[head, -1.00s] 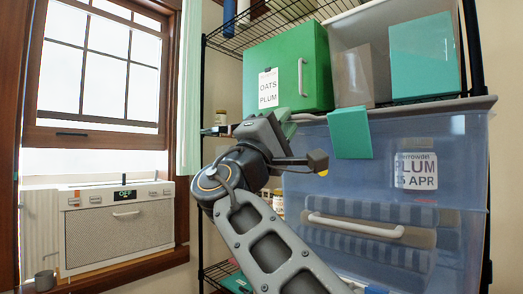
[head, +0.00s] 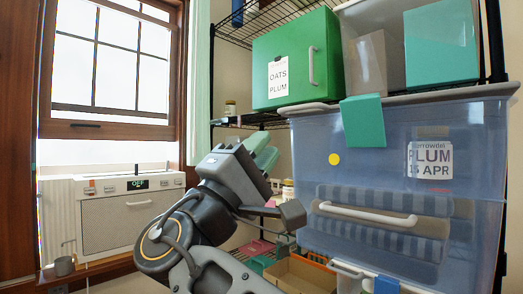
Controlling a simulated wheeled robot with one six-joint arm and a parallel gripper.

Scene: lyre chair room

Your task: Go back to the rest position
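My gripper (head: 267,149) is in the middle of the head view, at the end of my dark grey arm, angled up and to the right. Its pale green finger parts show behind the dark wrist housing. I cannot tell whether they are parted, and I see nothing held between them. It appears in front of the shelf, left of the blue clear bin and below the green box; the gap in depth is unclear.
A wire shelf (head: 240,38) carries a green box (head: 291,55) labelled OATS PLUM. A large blue clear bin (head: 465,170) stands at right, a teal piece (head: 363,121) hanging over its rim. An open cardboard box (head: 300,275) sits low. A white heater-like unit (head: 130,212) stands under the window.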

